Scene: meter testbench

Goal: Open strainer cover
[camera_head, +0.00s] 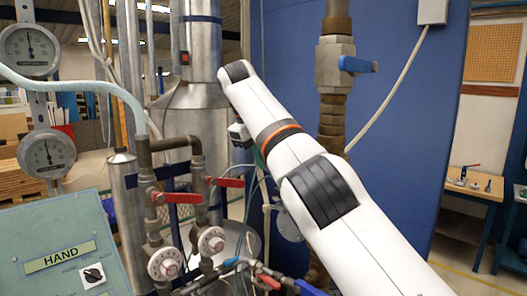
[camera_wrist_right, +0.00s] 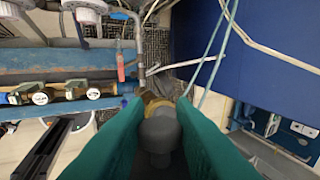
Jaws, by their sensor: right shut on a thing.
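In the right wrist view, my right gripper (camera_wrist_right: 159,116) has two teal fingers, one on each side of a grey rounded piece that looks like the strainer cover (camera_wrist_right: 159,132). The gripper is shut on it. A brass-coloured collar (camera_wrist_right: 154,102) shows just beyond the grey piece; I cannot tell whether the two touch. In the head view my white right arm crosses from the lower right to the upper centre, and I cannot make out its fingers or the strainer cover there. My left gripper is in neither view.
In the head view, red-handled valves (camera_head: 178,198) and pipes stand left of my arm. A brass valve with a blue handle (camera_head: 357,64) is on the vertical pipe behind it. Two round gauges (camera_head: 47,153) and a green HAND panel (camera_head: 62,252) are at the left. A blue wall (camera_head: 415,130) stands behind.

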